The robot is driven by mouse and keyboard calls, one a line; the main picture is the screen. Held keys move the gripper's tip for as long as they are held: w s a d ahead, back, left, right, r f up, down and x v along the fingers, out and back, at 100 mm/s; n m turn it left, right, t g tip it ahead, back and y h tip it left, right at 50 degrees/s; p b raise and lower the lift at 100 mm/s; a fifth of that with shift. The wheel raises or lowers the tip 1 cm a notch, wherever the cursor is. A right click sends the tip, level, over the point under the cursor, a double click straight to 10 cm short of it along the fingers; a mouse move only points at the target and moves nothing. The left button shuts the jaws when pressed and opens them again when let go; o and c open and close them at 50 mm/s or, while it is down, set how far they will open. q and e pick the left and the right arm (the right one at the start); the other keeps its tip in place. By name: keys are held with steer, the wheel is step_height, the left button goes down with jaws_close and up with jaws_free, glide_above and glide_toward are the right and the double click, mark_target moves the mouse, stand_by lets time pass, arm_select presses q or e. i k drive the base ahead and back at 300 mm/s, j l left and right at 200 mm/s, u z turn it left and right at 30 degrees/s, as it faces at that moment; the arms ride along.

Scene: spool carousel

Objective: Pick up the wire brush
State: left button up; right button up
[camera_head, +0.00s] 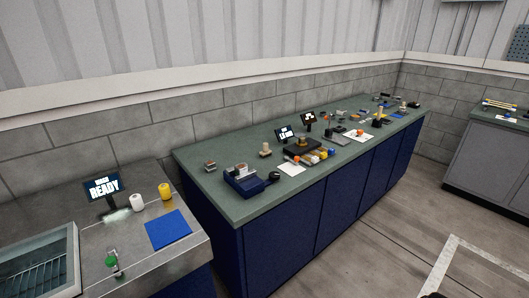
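I cannot make out a wire brush for certain; the small items on the benches are too far off to name surely. The long green-topped bench (226,206) with blue fronts carries many small tools and parts. Some small dark and yellow items (384,97) lie at its far end. A light brown, long item (499,105) lies on the grey bench (489,150) at the far right; I cannot tell what it is. Neither of my grippers shows in the head view.
The near left counter holds a sign reading READY (102,187), a white spool (137,202), a yellow spool (165,191), a blue mat (167,229) and a green knob (110,261). A blue holder (243,184) stands on the long bench. Open floor (390,220) lies in front.

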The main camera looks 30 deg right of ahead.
mark_target(266, 152)
steer(key=i+l+u, duration=0.15)
steer(key=l, duration=0.5)
steer(key=l+u, duration=0.1)
steer(key=l, duration=0.5)
steer(key=i, duration=0.05)
